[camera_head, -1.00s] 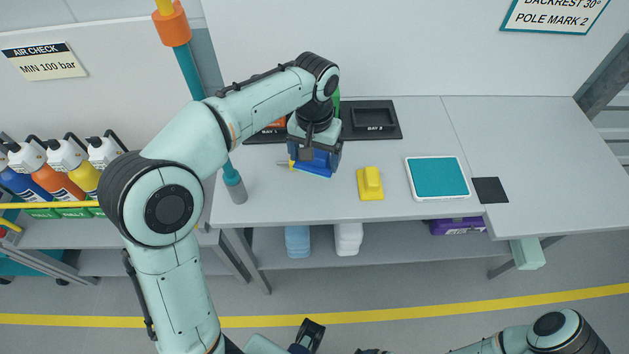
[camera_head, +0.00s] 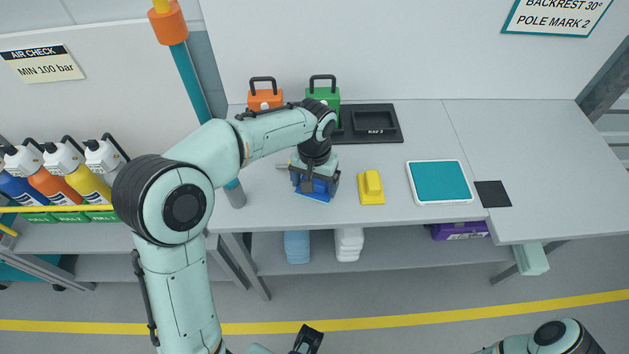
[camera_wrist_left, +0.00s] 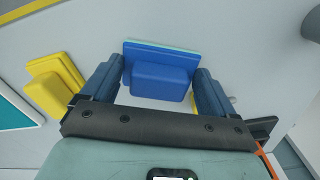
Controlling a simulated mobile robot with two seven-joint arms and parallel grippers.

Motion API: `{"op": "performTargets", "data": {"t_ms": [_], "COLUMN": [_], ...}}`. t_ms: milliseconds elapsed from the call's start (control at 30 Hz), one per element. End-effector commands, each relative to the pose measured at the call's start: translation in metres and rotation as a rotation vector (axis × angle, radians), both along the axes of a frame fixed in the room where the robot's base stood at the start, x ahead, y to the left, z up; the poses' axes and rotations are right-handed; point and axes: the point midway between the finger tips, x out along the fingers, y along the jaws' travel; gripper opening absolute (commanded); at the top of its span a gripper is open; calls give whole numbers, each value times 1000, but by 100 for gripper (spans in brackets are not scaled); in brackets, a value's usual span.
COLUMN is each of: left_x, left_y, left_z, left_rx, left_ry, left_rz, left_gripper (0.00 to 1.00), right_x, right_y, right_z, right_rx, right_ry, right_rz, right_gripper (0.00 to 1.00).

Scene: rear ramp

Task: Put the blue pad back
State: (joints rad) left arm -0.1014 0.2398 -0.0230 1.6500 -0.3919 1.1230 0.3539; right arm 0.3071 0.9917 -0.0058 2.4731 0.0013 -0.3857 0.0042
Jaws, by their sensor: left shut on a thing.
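The blue pad (camera_head: 313,190) is a blue block with a raised grip, held by my left gripper (camera_head: 315,182) over the front left part of the grey bench. In the left wrist view the blue pad (camera_wrist_left: 160,78) lies between the two fingers of my left gripper (camera_wrist_left: 155,88), with a thin light-blue layer along its far edge. The exact height of the pad above the bench is hard to tell.
A yellow pad (camera_head: 371,188) sits just right of the blue pad. A teal-topped white tray (camera_head: 439,181) and a black square (camera_head: 492,194) lie farther right. Behind are a black tray (camera_head: 393,113), an orange case (camera_head: 265,98) and a green case (camera_head: 324,95). A teal pole (camera_head: 190,82) stands left.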

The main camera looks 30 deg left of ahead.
Motion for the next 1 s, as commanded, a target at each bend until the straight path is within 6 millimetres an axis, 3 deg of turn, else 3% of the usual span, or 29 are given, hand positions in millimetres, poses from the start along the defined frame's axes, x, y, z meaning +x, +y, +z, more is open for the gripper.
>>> {"op": "performTargets", "data": {"t_ms": [67, 100, 133, 467, 1000], "left_x": [0, 0, 0, 1, 1], "left_y": [0, 0, 0, 0, 0], "left_z": [-4, -3, -3, 5, 107], "left_rx": [0, 0, 0, 0, 0], "left_ry": [1, 1, 1, -2, -3], "left_rz": [0, 0, 0, 0, -1], "left_gripper": [60, 98, 100, 100, 100], "right_x": [-1, -1, 0, 0, 7], "right_y": [0, 0, 0, 0, 0], "right_z": [-2, -2, -2, 2, 20], "right_rx": [0, 0, 0, 0, 0], "right_ry": [1, 1, 0, -1, -8], "right_rz": [0, 0, 0, 0, 1], "right_gripper": [100, 100, 100, 100, 100]}}
